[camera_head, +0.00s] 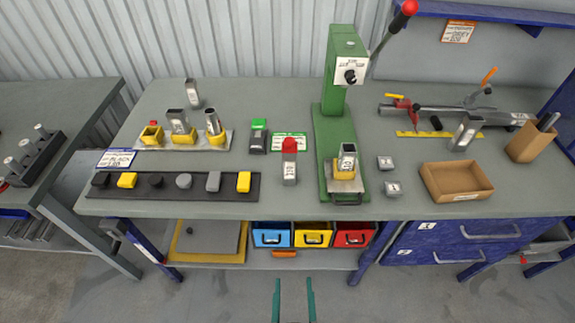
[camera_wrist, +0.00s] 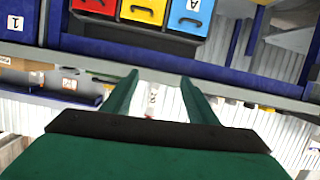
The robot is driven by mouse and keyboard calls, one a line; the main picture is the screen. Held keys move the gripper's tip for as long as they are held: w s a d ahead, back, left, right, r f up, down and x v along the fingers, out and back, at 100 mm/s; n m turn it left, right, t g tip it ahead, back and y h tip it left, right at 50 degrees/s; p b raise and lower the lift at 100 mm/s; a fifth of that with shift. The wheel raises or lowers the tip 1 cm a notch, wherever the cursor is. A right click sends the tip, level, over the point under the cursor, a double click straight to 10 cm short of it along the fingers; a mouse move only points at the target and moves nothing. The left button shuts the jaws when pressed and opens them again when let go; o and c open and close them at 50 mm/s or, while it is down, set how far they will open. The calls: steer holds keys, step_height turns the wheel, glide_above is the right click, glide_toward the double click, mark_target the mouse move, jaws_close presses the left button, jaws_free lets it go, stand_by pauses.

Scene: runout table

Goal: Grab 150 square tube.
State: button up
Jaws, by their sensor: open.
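Several square metal tubes stand on the grey table; their numbers are too small to read, so I cannot tell which is the 150 tube. One tube (camera_head: 192,93) stands alone at the back left. Another (camera_head: 178,121) sits in a yellow holder beside a slanted-top round one (camera_head: 213,123). One (camera_head: 347,153) is in a yellow holder on the green press, and a tilted one (camera_head: 465,132) is at the right. My gripper (camera_head: 294,290) is open and empty, before the table's front edge; its fingers also show in the wrist view (camera_wrist: 158,80).
The green press (camera_head: 335,75) rises mid-table. A black strip (camera_head: 170,187) with several caps lies front left. An open cardboard box (camera_head: 457,182) and small grey blocks (camera_head: 394,188) are right of the press. Blue, yellow and red bins (camera_head: 312,235) sit below the tabletop.

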steer(key=w+r, duration=0.3)
steer(key=w, duration=0.5)
steer(key=g, duration=0.1)
glide_toward(289, 164)
steer(key=w, duration=0.2)
steer(key=shift+m, duration=0.4)
steer(key=x, duration=0.5)
steer(key=shift+a+f, duration=0.2)
steer(key=x, duration=0.5)
steer(key=shift+d+f, duration=0.2)
steer(key=shift+f, duration=0.05)
steer(key=shift+s, duration=0.1)
